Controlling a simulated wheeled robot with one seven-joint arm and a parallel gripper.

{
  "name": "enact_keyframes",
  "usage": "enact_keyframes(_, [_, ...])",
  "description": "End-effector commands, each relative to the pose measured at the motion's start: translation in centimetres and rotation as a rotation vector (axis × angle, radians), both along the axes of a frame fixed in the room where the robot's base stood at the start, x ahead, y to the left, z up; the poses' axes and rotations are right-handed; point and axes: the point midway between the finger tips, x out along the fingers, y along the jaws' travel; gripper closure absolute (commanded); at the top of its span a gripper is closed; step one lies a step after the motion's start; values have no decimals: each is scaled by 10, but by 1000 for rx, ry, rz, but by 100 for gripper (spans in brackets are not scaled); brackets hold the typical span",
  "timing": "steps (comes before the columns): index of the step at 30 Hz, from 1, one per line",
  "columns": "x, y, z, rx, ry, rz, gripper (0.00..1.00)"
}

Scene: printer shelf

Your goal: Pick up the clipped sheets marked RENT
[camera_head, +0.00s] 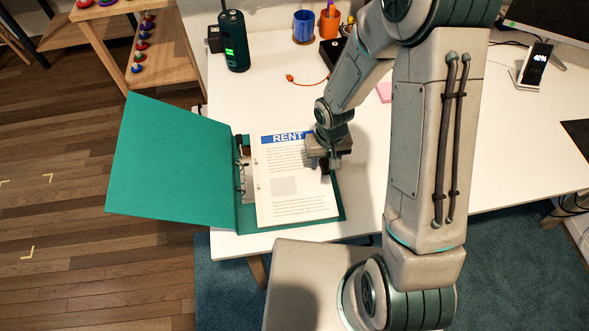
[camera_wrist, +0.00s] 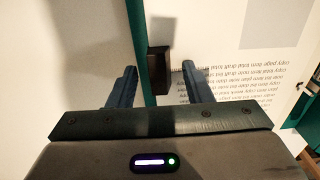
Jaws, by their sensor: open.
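The white sheets marked RENT (camera_head: 290,200), with a blue heading band, lie flat on the right half of an open green binder (camera_head: 170,165). My gripper (camera_head: 325,165) is over their right edge, pointing down, and hides part of that edge. In the wrist view the sheets (camera_wrist: 225,60) show upside-down text at the right. A black clip (camera_wrist: 158,68) sits at their edge beside a strip of the green binder (camera_wrist: 138,25). My gripper's two fingers (camera_wrist: 159,76) are apart, one on each side of the clip. I cannot tell whether they touch it.
The binder lies on a white desk (camera_head: 375,210), its cover hanging past the left edge. Metal rings (camera_head: 241,180) show at its spine. Behind stand a dark speaker (camera_head: 233,40), a blue cup (camera_head: 303,26) and an orange cup (camera_head: 329,24). A phone (camera_head: 535,65) stands at the right.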

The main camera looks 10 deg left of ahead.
Motion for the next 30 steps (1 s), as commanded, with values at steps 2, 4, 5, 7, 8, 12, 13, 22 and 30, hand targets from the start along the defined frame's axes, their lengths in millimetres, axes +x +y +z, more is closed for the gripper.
enact_keyframes(2, [0,0,-3,0,0,-1,55])
enact_keyframes(4, [0,0,-3,0,-1,-1,55])
enact_keyframes(5, [0,0,-3,0,-1,-1,55])
enact_keyframes(7, [0,0,-3,0,-1,-1,55])
enact_keyframes(8, [0,0,-3,0,-1,-1,55])
enact_keyframes(12, [0,0,-3,0,-1,-1,91])
enact_keyframes(13, [0,0,-3,0,-1,-1,99])
enact_keyframes(22, [1,0,-2,1,-2,-1,100])
enact_keyframes(30, [2,0,27,2,-7,-3,100])
